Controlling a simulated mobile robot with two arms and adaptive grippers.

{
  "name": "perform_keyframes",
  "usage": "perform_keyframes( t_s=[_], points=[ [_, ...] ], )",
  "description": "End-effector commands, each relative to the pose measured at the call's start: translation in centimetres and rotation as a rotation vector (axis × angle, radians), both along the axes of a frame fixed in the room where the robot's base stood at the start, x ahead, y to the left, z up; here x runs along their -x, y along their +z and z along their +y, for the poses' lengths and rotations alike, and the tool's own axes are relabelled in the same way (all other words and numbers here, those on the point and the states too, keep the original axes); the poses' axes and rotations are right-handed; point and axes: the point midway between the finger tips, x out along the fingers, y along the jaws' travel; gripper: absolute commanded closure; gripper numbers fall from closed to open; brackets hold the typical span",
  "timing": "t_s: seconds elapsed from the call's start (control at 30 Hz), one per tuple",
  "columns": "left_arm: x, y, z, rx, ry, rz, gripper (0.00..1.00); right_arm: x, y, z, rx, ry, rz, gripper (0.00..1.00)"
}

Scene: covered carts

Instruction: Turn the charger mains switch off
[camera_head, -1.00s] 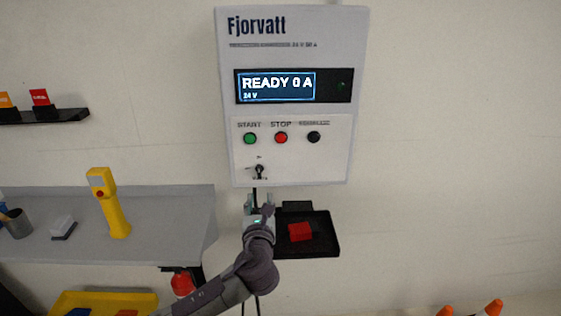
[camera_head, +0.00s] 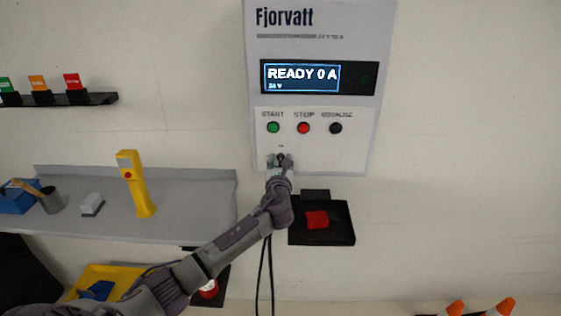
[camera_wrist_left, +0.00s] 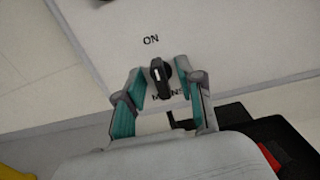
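The Fjorvatt charger (camera_head: 318,90) hangs on the wall, and its display reads READY 0 A, 24 V. Its black mains switch (camera_wrist_left: 161,78) shows in the left wrist view with "ON" printed above it and partly hidden lettering below. The knob's white mark is near upright, toward ON. My left gripper (camera_head: 279,160) is at the panel's lower edge and covers most of the switch in the head view. In the wrist view its teal-padded fingers (camera_wrist_left: 158,85) are apart, one each side of the knob, with gaps visible. My right gripper is not in view.
Green, red and black buttons (camera_head: 303,128) sit above the switch. A black tray (camera_head: 340,232) with a red block (camera_head: 317,219) is just below right. A grey shelf (camera_head: 190,210) with a yellow handheld device (camera_head: 136,183) is at left. Black cables (camera_head: 268,270) hang below.

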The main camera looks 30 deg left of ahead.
Motion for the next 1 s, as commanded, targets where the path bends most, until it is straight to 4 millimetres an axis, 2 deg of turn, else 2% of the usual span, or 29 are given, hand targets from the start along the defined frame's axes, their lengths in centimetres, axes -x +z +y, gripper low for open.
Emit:
perform_keyframes(
  t_s=[0.2, 0.43, 0.77, 1.0],
  points=[
    [-0.02, 0.0, -0.02, 0.001, -0.001, -0.001, 0.62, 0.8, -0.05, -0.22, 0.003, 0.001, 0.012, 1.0],
    [-0.01, -0.01, -0.03, 0.001, -0.001, -0.001, 1.0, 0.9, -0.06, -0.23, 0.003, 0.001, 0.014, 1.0],
    [0.0, -0.04, -0.04, 0.01, -0.001, -0.006, 1.0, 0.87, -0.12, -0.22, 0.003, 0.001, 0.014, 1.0],
    [0.01, -0.1, -0.03, 0.088, -0.001, -0.054, 1.0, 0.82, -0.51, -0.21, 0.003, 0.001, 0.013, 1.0]
  ],
)
